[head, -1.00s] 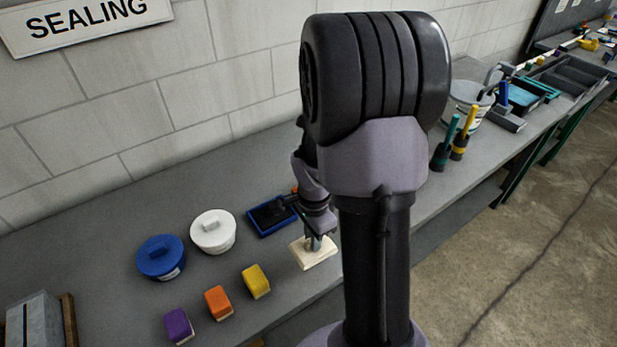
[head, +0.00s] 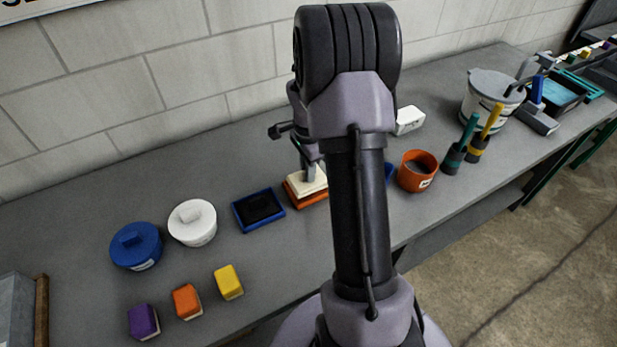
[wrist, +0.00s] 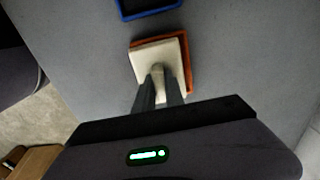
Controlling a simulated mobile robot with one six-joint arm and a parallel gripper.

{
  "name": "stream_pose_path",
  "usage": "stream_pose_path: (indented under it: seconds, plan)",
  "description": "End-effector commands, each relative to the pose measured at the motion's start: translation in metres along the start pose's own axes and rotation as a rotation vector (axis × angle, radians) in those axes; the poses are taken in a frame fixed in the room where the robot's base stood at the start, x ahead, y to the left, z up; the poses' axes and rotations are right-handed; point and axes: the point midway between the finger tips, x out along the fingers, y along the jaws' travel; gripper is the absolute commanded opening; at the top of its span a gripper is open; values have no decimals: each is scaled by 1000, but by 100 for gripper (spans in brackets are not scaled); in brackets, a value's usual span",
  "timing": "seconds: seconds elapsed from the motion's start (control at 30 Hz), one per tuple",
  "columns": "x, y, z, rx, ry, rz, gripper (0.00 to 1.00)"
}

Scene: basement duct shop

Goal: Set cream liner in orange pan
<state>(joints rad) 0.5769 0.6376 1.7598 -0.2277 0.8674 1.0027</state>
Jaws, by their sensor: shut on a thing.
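The cream liner (head: 306,183) is a pale, flat, squarish piece. My gripper (wrist: 160,88) is shut on a raised part in the middle of the liner, which also shows in the wrist view (wrist: 148,52). The orange pan (head: 310,201) is right under the liner, and its rim (wrist: 190,58) shows along the liner's top and right sides in the wrist view. The liner appears slightly offset to the left over the pan. I cannot tell whether it rests inside or is held just above. My arm hides the pan's right part in the head view.
A blue pan (head: 259,210) with a dark inside sits just left. White (head: 193,222) and blue (head: 136,245) lidded tubs and several coloured blocks (head: 187,301) stand farther left. An orange pot (head: 418,171) and a white box (head: 409,120) are right of my arm.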

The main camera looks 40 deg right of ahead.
Motion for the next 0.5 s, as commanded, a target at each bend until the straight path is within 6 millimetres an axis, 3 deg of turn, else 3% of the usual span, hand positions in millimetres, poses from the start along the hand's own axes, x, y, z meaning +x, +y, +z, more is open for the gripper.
stream_pose_path:
  seconds: [0.07,0.23,0.5]
  plan:
    - [1,-8,-6,0,0,-1,0]
    - [37,-7,-6,-1,0,1,0]
    - [37,-7,-6,0,0,-1,0]
